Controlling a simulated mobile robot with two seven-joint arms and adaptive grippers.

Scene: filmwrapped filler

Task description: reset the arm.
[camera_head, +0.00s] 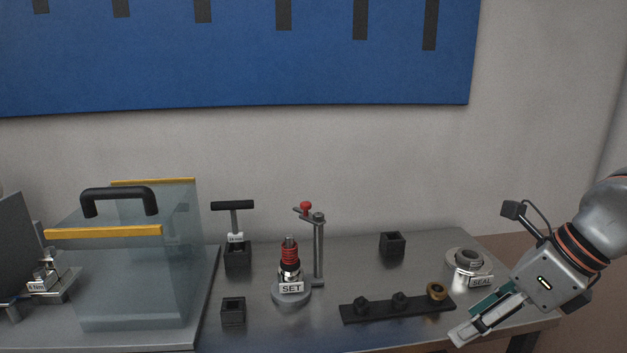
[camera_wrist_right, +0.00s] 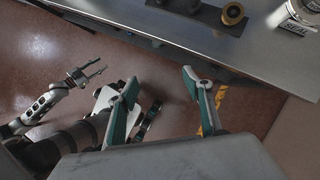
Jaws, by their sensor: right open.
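My right gripper (camera_head: 482,318) is at the right front corner of the bench in the head view, pointing down and to the left. In the right wrist view its two fingers (camera_wrist_right: 160,85) are spread, with nothing between them but the floor below. It is apart from the things on the bench. My left gripper (camera_wrist_right: 88,72) shows small at the left of the right wrist view, over the floor, its fingers apart and empty. It is not in the head view.
The bench (camera_head: 270,330) holds a stand marked SET (camera_head: 291,288), a round SEAL holder (camera_head: 465,262), a black strip with a brass ring (camera_head: 437,291), black square holders (camera_head: 392,243) and a clear box with a black handle (camera_head: 120,194). The bench edge is close to my right gripper.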

